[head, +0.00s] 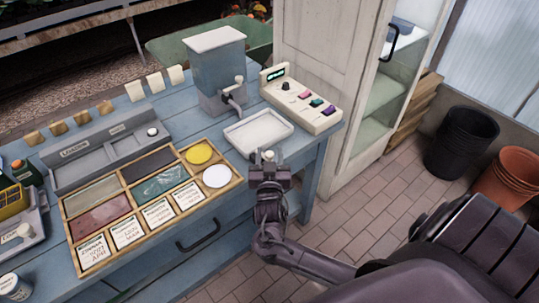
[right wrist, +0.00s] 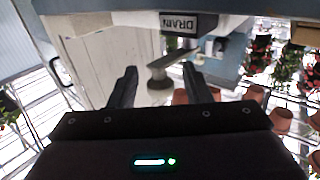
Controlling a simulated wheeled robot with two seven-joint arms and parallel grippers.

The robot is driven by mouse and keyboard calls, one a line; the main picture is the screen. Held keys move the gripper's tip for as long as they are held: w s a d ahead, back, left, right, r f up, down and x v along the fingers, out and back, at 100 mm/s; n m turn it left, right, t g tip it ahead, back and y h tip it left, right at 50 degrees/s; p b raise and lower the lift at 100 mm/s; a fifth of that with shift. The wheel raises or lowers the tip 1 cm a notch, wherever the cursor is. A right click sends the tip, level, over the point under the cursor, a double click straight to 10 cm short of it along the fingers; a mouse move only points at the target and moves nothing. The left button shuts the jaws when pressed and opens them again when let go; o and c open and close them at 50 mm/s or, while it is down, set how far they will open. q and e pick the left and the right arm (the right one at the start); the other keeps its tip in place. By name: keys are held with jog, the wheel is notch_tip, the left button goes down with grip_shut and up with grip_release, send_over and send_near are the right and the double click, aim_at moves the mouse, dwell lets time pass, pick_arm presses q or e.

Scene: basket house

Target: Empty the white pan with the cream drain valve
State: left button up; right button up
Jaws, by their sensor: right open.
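The white pan (head: 258,133) is a shallow tray at the right end of the blue bench, below the spout of a tank. The cream drain valve (head: 268,155) shows as a small knob at the pan's front edge. My right gripper (head: 270,170) is open just in front of the valve. The knob appears between its fingers in the right wrist view; contact cannot be told. My left gripper is not in view. Whether the pan holds liquid is unclear.
A grey-blue tank (head: 220,82) with a white lid and tap stands behind the pan. A cream control box (head: 302,102) with knob and coloured switches sits to its right. A wooden tray (head: 140,192) of coloured panels and labels lies left.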

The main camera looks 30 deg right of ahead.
jog(key=c, duration=0.9)
jog(key=shift+a+m+g+h+b, duration=0.35)
jog(key=shift+m+g+h, duration=0.35)
jog(key=shift+h, duration=0.2)
jog(key=shift+c, duration=0.2)
jog(key=o, duration=0.9)
jog(key=shift+o, duration=0.2)
jog(key=shift+s, duration=0.1)
jog(key=b+v, duration=0.1)
jog(key=v, duration=0.6)
jog(key=shift+s+a, duration=0.25)
